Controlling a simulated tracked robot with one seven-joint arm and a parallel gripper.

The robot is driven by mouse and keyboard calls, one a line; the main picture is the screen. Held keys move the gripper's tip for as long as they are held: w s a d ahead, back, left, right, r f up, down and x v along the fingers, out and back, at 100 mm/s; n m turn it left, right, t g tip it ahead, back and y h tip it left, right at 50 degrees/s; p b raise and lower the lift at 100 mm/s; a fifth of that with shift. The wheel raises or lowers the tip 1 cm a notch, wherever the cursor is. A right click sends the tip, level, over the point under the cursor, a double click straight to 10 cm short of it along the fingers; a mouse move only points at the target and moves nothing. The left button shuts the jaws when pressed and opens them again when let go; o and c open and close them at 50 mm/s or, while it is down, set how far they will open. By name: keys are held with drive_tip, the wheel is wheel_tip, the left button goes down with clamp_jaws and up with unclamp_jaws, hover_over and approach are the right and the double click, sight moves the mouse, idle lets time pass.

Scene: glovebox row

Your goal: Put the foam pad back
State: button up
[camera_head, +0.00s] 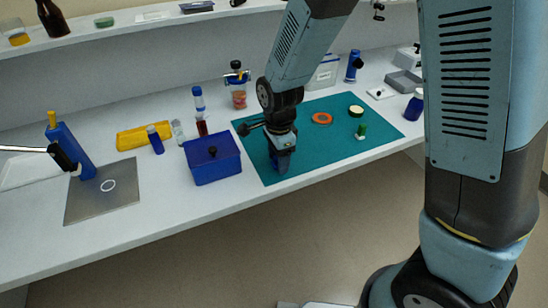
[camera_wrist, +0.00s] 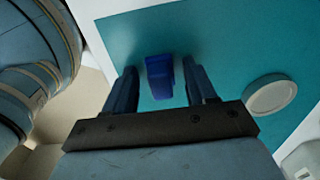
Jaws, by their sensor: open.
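My gripper (camera_head: 282,158) is low over the near left part of the teal mat (camera_head: 300,172), pointing down. In the wrist view its two dark blue fingers (camera_wrist: 161,69) are apart. A small blue block-like thing (camera_wrist: 159,76) shows between them, with a visible gap on each side. I cannot tell for sure whether this is the foam pad, or whether it touches the mat. In the head view the gripper mostly hides it. A pale round disc (camera_wrist: 270,95) lies at the right in the wrist view.
An orange ring (camera_head: 321,118), a dark-rimmed pale disc (camera_head: 356,110) and a small green-topped item (camera_head: 361,132) are on the mat. A grey metal plate (camera_head: 103,192) lies farther left. The bench front between is clear.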

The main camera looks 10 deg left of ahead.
wheel_tip(320, 180, up, 11)
drive_tip(key=w+d+r+n+t+y, duration=0.1)
drive_tip(key=d+r+n, duration=0.1)
drive_tip(key=d+r, duration=0.6)
drive_tip(key=s+d+r+n+t, duration=0.1)
drive_tip(key=s+d+r+n, duration=0.2)
drive_tip(key=d, duration=0.4)
drive_tip(key=s+d+r+n+t, duration=0.2)
drive_tip(key=s+d+r+n, duration=0.1)
drive_tip(key=d, duration=0.4)
drive_tip(key=s+d+r+n+t+h, duration=0.1)
drive_tip(key=s+d+r+n, duration=0.2)
drive_tip(key=d, duration=0.4)
drive_tip(key=s+r, duration=0.1)
drive_tip(key=s, duration=0.1)
drive_tip(key=shift+s+d+n+t, duration=0.3)
